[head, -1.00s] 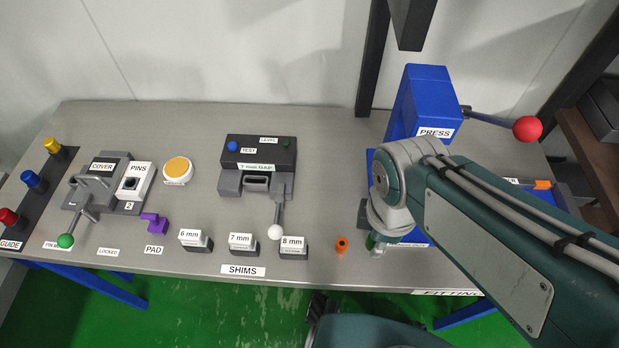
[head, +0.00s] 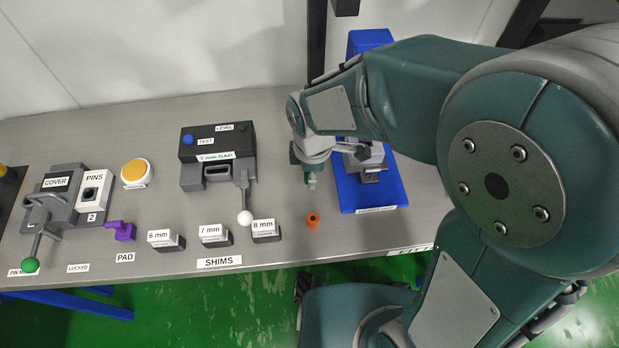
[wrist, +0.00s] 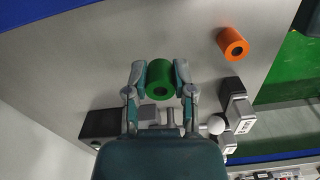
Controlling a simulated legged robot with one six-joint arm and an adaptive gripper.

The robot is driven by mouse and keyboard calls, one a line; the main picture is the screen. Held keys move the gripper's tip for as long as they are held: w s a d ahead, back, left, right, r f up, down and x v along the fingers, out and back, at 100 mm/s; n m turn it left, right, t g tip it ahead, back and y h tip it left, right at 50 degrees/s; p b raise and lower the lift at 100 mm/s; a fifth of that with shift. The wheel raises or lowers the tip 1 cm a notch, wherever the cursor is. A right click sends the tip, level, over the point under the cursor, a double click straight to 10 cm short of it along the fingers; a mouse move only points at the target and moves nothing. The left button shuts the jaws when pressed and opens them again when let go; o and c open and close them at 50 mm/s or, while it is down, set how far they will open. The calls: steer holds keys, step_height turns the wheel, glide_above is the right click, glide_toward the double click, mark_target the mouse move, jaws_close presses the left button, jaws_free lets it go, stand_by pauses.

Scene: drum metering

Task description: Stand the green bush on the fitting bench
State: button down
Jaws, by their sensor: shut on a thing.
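The green bush (wrist: 160,82) is a short cylinder with a dark bore, held between both fingers of my gripper (wrist: 160,72) in the wrist view. In the head view, my gripper (head: 307,166) hangs over the grey fitting bench (head: 275,258), between the level gauge block and the blue press. Only a small green part of the bush (head: 307,178) shows there, below the fingers. I cannot tell how far the bush is above the bench.
An orange bush (head: 313,220) stands in front of my gripper. The blue press (head: 389,194) is to its right, partly hidden by my arm. The gauge block (head: 215,142) and its white-knobbed lever (head: 245,217) are to the left. Shim blocks (head: 213,236) line the front.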

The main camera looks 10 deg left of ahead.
steer(key=shift+w+a+f, duration=0.15)
steer(key=shift+w+f, duration=0.2)
steer(key=shift+f, duration=0.2)
steer(key=shift+w+a+f, duration=0.1)
steer(key=shift+a+f, duration=0.1)
steer(key=shift+f, duration=1.4)
steer(key=shift+d+f, duration=0.1)
steer(key=shift+c, duration=2.3)
jaws_free()
